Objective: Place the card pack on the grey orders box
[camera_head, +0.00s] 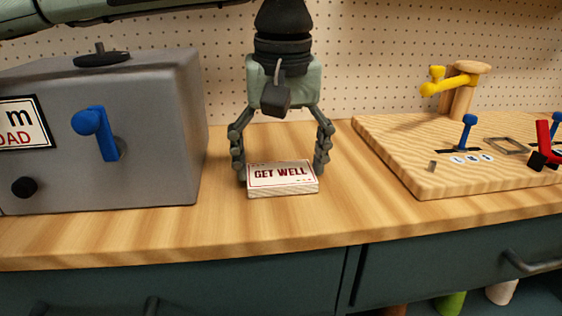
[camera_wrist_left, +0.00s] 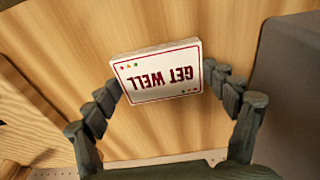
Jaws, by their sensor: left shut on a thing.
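The card pack (camera_head: 282,173), a white block with a red border and "GET WELL" on its face, is at the wooden counter in the middle of the head view. My left gripper (camera_head: 280,177) comes down over it, with a finger at each short end, shut on it. In the left wrist view the pack (camera_wrist_left: 158,72) shows upside down between the fingers (camera_wrist_left: 161,82). I cannot tell whether it touches the counter. A large grey box (camera_head: 165,140) stands to the left, apart from the pack; its label is cut off, ending in "m" and "OAD". My right gripper is not in view.
The grey box carries a blue lever (camera_head: 93,122) and a black knob (camera_head: 24,187) on its front, and a dark disc (camera_head: 102,59) on top. A wooden board (camera_head: 400,150) with levers and a yellow-handled post stands to the right. The counter (camera_head: 225,222) in front is clear.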

